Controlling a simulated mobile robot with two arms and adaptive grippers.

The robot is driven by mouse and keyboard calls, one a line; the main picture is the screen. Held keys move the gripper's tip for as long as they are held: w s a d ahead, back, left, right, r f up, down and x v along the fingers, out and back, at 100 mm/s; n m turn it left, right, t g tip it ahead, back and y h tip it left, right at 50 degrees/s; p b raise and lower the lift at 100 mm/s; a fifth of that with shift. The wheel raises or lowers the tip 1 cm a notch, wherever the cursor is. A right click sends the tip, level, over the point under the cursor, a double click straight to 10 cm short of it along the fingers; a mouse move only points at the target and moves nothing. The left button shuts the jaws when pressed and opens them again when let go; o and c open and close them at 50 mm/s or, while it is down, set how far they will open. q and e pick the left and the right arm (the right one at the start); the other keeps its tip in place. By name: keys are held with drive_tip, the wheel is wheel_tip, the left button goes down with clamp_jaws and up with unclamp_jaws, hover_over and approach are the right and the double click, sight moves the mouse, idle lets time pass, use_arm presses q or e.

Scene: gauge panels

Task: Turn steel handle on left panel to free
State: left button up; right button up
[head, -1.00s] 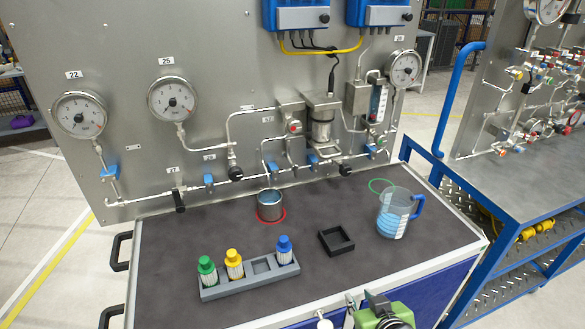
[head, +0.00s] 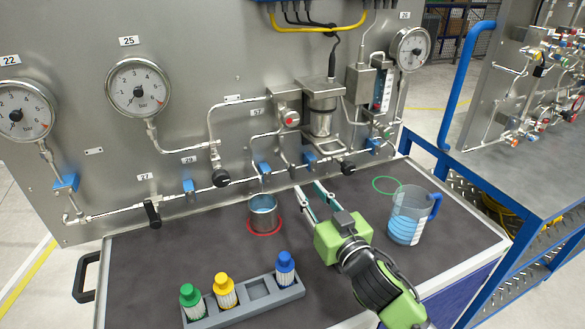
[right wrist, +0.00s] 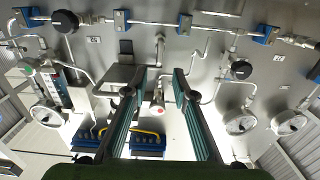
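The left panel (head: 75,115) carries pipes, gauges and valves. I cannot tell for sure which part is the steel handle. Along the low pipe are a valve with a black lever (head: 152,213) hanging down under label 27, several blue-bodied fittings, a round black knob (head: 221,178) and another black knob (head: 348,168). My right gripper (head: 308,187) is open and empty, fingers pointing at the panel below the low pipe, right of the steel cup. In the right wrist view its fingers (right wrist: 155,80) are apart, with the panel upside down behind them. My left gripper is not in view.
A green ring (head: 385,179) lies behind the jug. A second panel (head: 500,95) stands at right.

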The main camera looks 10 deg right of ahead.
sight(294, 172)
drive_tip(key=w, duration=0.4)
drive_tip(key=shift+a+r+p, duration=0.1)
drive_tip(key=shift+a+p, duration=0.25)
drive_tip(key=shift+a, duration=0.05)
drive_tip(key=w, duration=0.4)
drive_tip(key=w+a+p, duration=0.1)
drive_tip(key=w, duration=0.1)
drive_tip(key=shift+f, duration=0.2)
drive_tip(key=shift+w+a, duration=0.1)
drive_tip(key=shift+w, duration=0.2)
drive_tip(key=shift+c, duration=0.7)
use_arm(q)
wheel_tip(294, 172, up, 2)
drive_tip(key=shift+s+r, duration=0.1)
use_arm(e)
clamp_jaws()
